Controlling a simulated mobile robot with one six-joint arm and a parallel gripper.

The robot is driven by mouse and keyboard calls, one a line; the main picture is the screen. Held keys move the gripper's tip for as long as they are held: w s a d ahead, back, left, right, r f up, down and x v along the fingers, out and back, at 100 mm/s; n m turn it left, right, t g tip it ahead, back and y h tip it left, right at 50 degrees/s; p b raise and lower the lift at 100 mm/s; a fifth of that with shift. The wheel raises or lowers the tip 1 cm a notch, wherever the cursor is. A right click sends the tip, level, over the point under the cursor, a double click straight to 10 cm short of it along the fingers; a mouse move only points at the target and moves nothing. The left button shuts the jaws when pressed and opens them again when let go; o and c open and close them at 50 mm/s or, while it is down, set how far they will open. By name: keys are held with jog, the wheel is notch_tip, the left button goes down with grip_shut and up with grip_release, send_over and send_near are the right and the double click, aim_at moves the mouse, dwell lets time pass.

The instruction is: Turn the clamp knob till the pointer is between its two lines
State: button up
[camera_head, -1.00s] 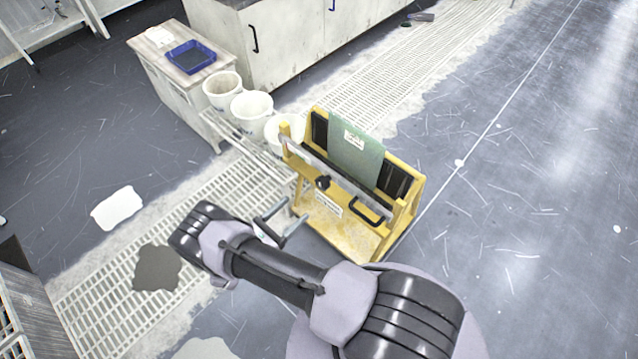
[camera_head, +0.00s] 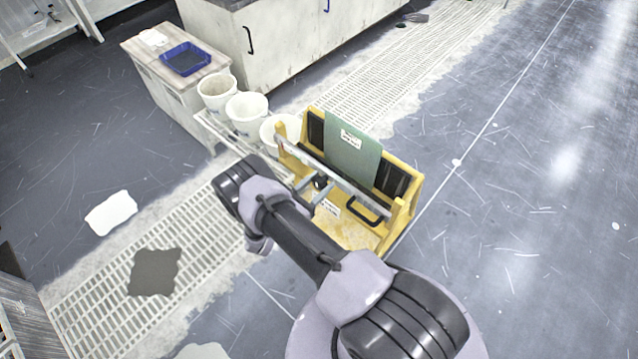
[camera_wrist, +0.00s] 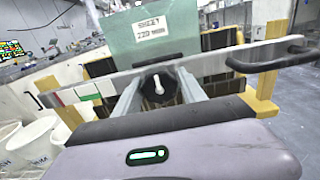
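The black clamp knob (camera_head: 320,181) is on the front of the yellow rack's metal bar (camera_head: 345,182). In the wrist view the knob (camera_wrist: 149,92) shows a white pointer (camera_wrist: 158,84) standing nearly upright. My gripper (camera_wrist: 160,80) is open, with one finger on each side of the knob; I cannot tell whether they touch it. In the head view my gripper (camera_head: 318,190) is at the front of the rack, partly behind my arm. A strip with red, white and green parts (camera_wrist: 78,94) is on the bar left of the knob. I cannot make out the two lines.
The yellow rack (camera_head: 400,215) holds a green sheet (camera_head: 352,150) and dark panels. A black handle (camera_head: 368,210) sticks out right of the knob. White buckets (camera_head: 246,108) stand behind left, near a small cabinet with a blue tray (camera_head: 187,58). Floor at right is open.

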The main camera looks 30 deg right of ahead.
jog(key=c, duration=0.9)
jog(key=shift+o, duration=0.2)
jog(key=shift+m, duration=0.3)
jog(key=m+b, duration=0.1)
jog(key=m, duration=0.3)
jog(key=shift+b, duration=0.3)
jog(key=shift+m+b, duration=0.4)
jog(key=shift+m, duration=1.9)
jog(key=o, duration=1.3)
jog(key=shift+o, duration=0.2)
